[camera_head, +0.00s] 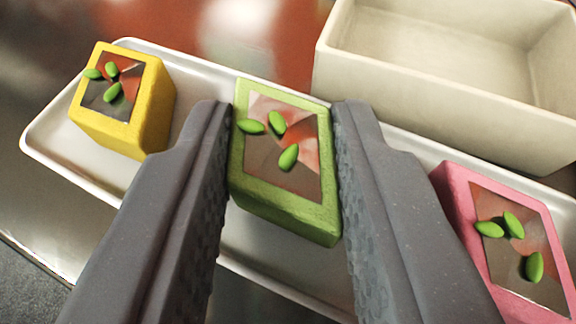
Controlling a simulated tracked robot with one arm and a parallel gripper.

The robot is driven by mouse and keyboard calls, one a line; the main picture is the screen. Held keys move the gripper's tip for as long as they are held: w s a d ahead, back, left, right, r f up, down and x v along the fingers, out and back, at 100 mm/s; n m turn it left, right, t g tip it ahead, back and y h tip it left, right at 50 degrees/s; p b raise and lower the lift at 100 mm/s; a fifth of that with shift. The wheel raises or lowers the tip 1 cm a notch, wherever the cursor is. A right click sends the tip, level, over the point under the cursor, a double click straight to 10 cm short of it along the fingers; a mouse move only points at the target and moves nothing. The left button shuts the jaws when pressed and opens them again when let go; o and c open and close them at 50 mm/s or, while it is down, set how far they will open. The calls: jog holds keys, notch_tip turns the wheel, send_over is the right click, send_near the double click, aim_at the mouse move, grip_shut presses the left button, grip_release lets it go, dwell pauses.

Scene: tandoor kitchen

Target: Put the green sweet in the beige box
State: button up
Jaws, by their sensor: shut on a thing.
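The green sweet (285,215) is a block with a shiny foil top and green seeds on it. My gripper (285,150) is shut on it, one finger on each side. The sweet is over the white tray (50,140); I cannot tell whether it still touches the tray. The beige box (440,105) stands at the upper right, beyond the tray. Its top is open and the part of its inside that I see is empty. Its right end runs out of view.
A yellow sweet (156,105) sits on the tray to the left. A pink sweet (456,205) is at the right, partly behind my right finger. The shiny counter (60,210) has free room left of the tray.

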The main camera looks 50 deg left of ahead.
jog(key=shift+f, duration=0.2)
jog(key=o, duration=1)
jog(key=shift+c, duration=0.2)
jog(key=shift+b, duration=0.7)
jog(key=p+v, duration=0.2)
jog(key=v, duration=1.1)
jog(key=shift+s+d+r+p, duration=0.2)
jog(key=shift+s+d+p, duration=0.05)
jog(key=shift+d+p, duration=0.05)
